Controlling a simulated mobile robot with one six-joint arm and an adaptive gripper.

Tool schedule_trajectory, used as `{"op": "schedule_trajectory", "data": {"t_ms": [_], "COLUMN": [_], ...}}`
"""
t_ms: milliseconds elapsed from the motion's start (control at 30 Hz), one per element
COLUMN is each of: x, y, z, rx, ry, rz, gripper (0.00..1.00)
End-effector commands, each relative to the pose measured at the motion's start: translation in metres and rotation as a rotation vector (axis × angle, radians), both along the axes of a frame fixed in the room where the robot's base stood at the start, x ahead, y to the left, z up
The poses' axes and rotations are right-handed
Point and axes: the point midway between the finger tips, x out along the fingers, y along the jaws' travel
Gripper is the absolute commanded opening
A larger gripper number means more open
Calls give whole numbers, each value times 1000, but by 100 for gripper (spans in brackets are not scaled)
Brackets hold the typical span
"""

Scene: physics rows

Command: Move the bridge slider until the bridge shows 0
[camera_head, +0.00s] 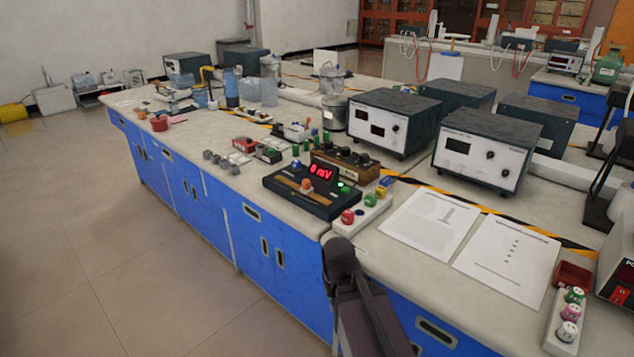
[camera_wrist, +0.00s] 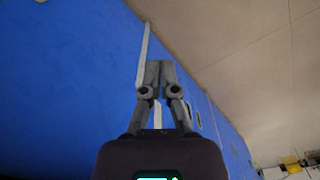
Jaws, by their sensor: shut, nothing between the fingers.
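The bridge (camera_head: 300,198) is a dark box on the bench, right of the middle of the head view. Its raised display (camera_head: 321,173) shows red figures that read 0 mV. An orange knob (camera_head: 306,185) sits on its top, left of the display; I cannot tell whether it is the slider. A green lamp or button (camera_head: 342,187) shows right of the display. In the wrist view my gripper (camera_wrist: 156,63) is shut and empty, before the blue cabinet fronts, away from the bridge. In the head view my arm shows below the bridge, but the fingers cannot be made out.
A wooden box with dark knobs (camera_head: 346,164) stands behind the bridge. A white strip with red and green knobs (camera_head: 360,208) is close on its right. Paper sheets (camera_head: 431,219) lie further right. Meter boxes (camera_head: 392,122) stand behind. Floor (camera_head: 130,240) is clear on the left.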

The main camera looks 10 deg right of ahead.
Motion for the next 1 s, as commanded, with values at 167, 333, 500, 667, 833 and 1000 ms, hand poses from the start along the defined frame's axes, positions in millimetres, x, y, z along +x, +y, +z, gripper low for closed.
{"op": "schedule_trajectory", "data": {"t_ms": [167, 333, 500, 667, 833, 1000], "x": [1, 4, 8, 13, 21, 30], "y": [0, 0, 0, 0, 0, 0], "z": [12, 35, 67, 98, 130, 160], "rx": [0, 0, 1, 3, 12, 29], "ry": [-3, -10, -19, -29, -41, -51], "rz": [0, 0, -2, -9, -29, -76], "gripper": [0, 0, 0, 0, 0, 0]}}
